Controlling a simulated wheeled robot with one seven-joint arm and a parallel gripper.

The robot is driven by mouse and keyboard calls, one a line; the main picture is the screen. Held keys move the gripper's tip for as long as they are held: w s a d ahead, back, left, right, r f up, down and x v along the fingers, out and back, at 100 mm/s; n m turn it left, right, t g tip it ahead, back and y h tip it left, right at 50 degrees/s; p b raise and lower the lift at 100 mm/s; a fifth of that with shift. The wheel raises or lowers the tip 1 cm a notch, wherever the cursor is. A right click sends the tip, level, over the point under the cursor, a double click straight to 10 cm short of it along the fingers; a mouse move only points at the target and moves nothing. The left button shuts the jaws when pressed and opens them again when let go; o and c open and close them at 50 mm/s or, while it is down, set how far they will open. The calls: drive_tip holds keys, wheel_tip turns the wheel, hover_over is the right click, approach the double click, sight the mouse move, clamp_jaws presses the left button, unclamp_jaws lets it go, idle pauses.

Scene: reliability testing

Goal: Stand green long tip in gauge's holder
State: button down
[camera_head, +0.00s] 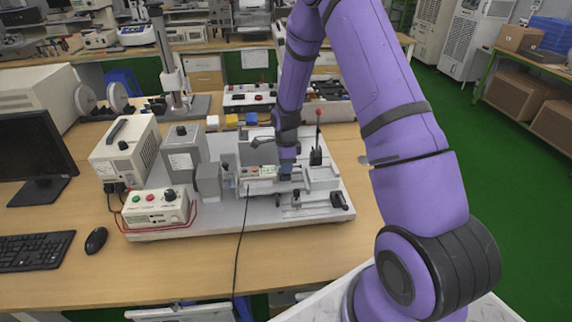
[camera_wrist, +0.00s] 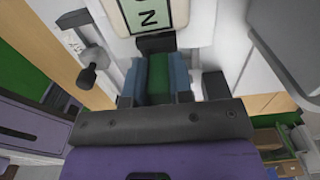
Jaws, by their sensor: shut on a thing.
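My gripper (camera_wrist: 158,88) is shut on the green long tip (camera_wrist: 158,72), held between its two blue finger pads. In the wrist view the tip's far end is close to a dark block (camera_wrist: 156,43) at the end of the cream gauge (camera_wrist: 197,20), whose green display (camera_wrist: 152,12) shows an N. This block may be the gauge's holder; I cannot tell whether the tip touches it or is in it. In the head view my gripper (camera_head: 286,170) is low over the test rig, beside the gauge (camera_head: 258,171); the tip is hidden there.
The rig's pale base plate (camera_head: 235,222) lies on the wooden table. A red-knobbed lever (camera_head: 318,140) stands right of my gripper. A control box (camera_head: 156,208) and a black cable (camera_head: 239,245) are to the left and front. Yellow (camera_head: 231,120) and blue (camera_head: 251,118) blocks lie behind.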

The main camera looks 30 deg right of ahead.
drive_tip(key=shift+s+f, duration=0.15)
drive_tip(key=shift+f, duration=0.3)
